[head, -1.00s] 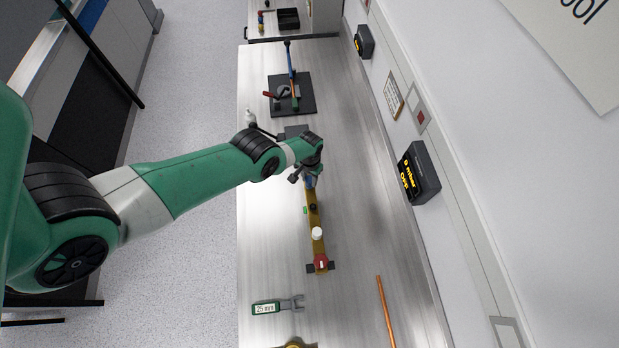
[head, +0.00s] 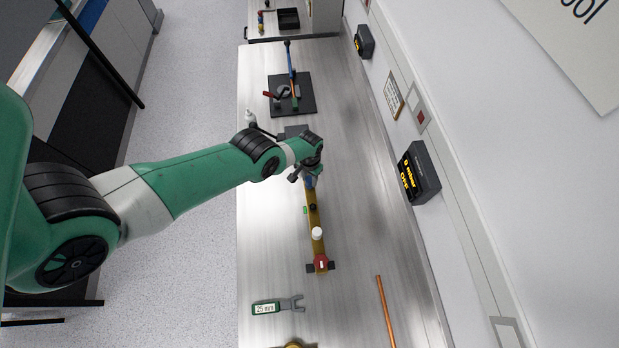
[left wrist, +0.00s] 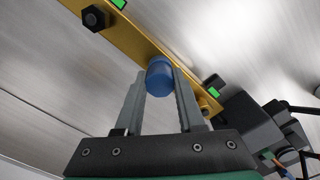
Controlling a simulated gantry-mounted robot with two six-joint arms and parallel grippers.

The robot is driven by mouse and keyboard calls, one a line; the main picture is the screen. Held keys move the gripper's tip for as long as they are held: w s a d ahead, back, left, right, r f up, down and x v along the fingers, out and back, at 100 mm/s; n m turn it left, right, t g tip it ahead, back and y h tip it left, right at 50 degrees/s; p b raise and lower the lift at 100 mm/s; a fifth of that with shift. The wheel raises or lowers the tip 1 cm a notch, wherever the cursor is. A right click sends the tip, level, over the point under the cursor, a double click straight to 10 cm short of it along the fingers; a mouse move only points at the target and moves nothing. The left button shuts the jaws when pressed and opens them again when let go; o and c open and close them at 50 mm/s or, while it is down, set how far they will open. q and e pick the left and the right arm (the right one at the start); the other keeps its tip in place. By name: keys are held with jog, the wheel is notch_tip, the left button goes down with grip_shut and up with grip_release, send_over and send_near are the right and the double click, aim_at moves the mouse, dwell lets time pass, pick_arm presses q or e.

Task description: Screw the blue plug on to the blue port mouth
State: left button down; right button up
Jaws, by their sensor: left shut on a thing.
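My left gripper (left wrist: 160,88) is shut on the blue plug (left wrist: 159,75), which sits between its two grey fingers in the left wrist view. The plug is at the near side of the brass bar (left wrist: 157,40). The blue port mouth is not clearly visible behind the plug, so I cannot tell how far the plug is on it. In the head view my left gripper (head: 309,172) is at the far end of the brass bar (head: 314,216), where a bit of blue shows. My right gripper is not in view.
On the bar are a dark fitting (head: 312,207), a white cap (head: 317,233) and a red fitting (head: 321,263). A 25 mm wrench (head: 278,306) and a copper rod (head: 386,310) lie nearer. A black stand (head: 292,95) stands beyond. Display boxes (head: 419,172) line the right wall.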

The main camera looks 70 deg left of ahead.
pick_arm(q)
jog(key=m, duration=0.7)
jog(key=shift+m, duration=0.4)
jog(key=shift+m, duration=0.4)
jog(key=shift+c, duration=2.2)
grip_release()
